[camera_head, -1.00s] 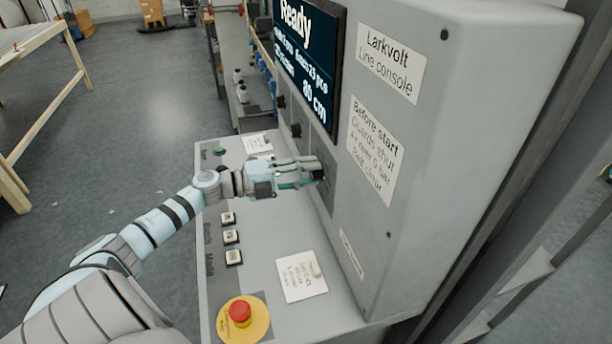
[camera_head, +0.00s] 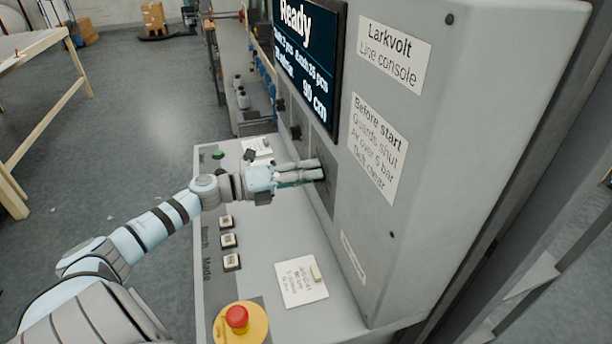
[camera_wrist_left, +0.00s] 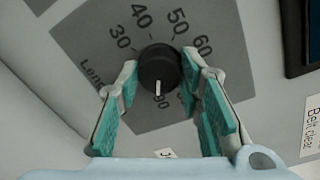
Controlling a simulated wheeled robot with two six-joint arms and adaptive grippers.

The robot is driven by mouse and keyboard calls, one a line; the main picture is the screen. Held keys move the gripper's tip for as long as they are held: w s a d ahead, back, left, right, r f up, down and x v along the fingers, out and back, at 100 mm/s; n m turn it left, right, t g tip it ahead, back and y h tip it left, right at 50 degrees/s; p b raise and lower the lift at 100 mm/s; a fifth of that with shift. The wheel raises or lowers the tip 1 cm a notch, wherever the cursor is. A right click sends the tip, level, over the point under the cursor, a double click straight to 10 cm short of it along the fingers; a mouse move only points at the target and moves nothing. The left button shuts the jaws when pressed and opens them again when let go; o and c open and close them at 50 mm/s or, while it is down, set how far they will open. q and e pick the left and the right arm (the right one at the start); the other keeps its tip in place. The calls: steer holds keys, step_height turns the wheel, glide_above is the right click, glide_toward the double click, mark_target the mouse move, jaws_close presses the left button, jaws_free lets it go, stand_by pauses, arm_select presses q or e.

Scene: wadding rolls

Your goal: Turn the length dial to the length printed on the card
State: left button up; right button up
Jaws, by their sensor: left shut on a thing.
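The length dial (camera_wrist_left: 158,72) is a black round knob with a white pointer line, on a dark grey scale plate (camera_wrist_left: 85,48) with numbers such as 30, 40, 50 and 60 around it. The pointer points down in the wrist view, by a partly hidden number that looks like 90. My left gripper (camera_head: 318,172) reaches the upright panel from the left, its green-padded fingers shut on either side of the dial. In the head view the fingers hide the dial. The screen (camera_head: 310,75) reads "Ready" and 90 cm. A white card (camera_head: 301,281) lies on the desk; its print is too small to read surely.
A red emergency button (camera_head: 237,318) on a yellow base stands at the desk's front. Several white push buttons (camera_head: 229,240) line the desk's left side, with a green button (camera_head: 217,155) farther back. Other black knobs (camera_head: 295,132) sit on the panel beyond my gripper.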

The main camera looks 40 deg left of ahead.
arm_select(q)
steer(key=shift+r, duration=0.1)
steer(key=o, duration=1.1)
steer(key=shift+o, duration=0.4)
steer(key=shift+w, duration=0.15)
